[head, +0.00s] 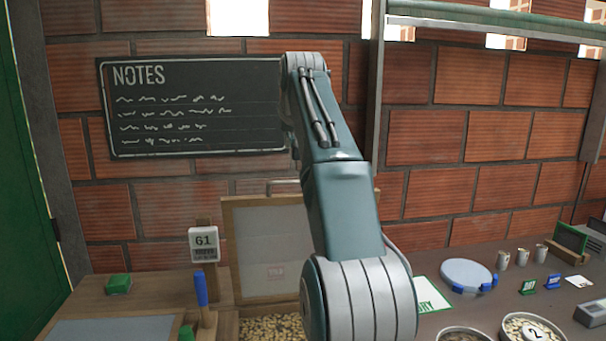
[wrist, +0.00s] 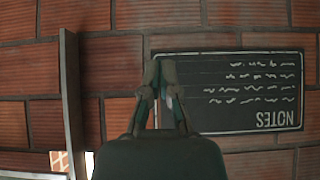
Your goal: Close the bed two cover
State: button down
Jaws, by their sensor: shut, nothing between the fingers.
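A wood-framed cover (head: 245,226) with a pale panel stands raised against the brick wall in the head view. It has a metal handle (head: 284,183) at its top edge and a small faint label, too small to read. Below it lies a bed of pale beans or grains (head: 270,327), partly hidden by my arm. My arm also hides the cover's right part.
A NOTES chalkboard (head: 195,108) hangs on the wall. The right-hand table carries a round disc (head: 466,274), cups and bean containers (head: 532,328).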

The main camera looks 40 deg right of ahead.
send_over(293, 194)
jog(key=shift+a+f, duration=0.1)
jog(key=shift+f, duration=4.3)
